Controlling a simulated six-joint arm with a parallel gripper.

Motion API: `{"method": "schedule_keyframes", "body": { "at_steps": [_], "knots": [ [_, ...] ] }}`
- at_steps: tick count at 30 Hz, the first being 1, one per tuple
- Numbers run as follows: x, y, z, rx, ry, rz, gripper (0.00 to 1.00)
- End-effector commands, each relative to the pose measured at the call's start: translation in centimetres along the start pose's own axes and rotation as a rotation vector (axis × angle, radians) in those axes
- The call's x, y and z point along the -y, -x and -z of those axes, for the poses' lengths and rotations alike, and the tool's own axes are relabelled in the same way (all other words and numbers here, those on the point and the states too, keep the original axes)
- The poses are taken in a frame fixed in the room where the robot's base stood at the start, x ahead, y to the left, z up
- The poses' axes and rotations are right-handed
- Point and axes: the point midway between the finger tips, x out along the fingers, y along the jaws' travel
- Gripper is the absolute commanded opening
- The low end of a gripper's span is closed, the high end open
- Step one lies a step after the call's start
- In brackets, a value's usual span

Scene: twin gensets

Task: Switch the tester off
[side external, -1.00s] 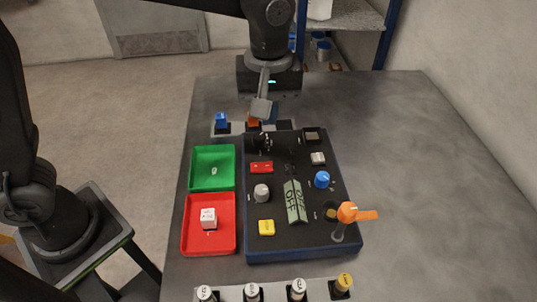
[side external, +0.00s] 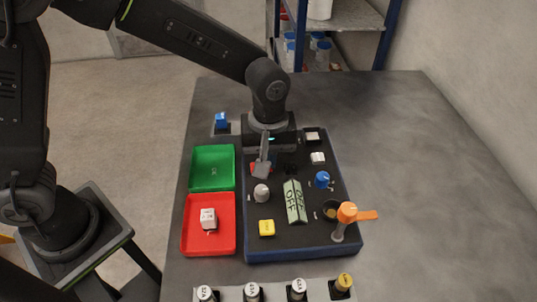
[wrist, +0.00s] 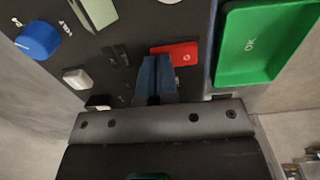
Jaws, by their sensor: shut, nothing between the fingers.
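The tester (side external: 290,240) is a dark panel with a blue edge, lying on the grey table. A red switch (wrist: 185,52) with a small white mark sits on it; in the side view my fingers mostly hide it. My gripper (wrist: 154,62) is shut and empty, its fingertips right beside the red switch in the wrist view; I cannot tell whether they touch it. In the side view my gripper (side external: 261,172) points down at the panel's left part. A pale green plate (side external: 295,202) marked OFF, a yellow button (side external: 266,228) and a grey knob (side external: 261,194) also sit there.
A blue knob (side external: 322,179) and an orange-handled lever (side external: 347,212) stand on the panel's right. The table's right side is clear.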

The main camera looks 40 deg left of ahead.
Motion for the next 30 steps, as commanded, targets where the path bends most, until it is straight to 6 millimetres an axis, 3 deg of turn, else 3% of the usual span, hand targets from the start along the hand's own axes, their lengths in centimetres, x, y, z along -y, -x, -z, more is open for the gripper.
{"method": "schedule_keyframes", "body": {
  "at_steps": [30],
  "knots": [
    [1.4, 0.3, 0.0, 0.001, 0.0, 0.002, 0.0]
  ]
}}
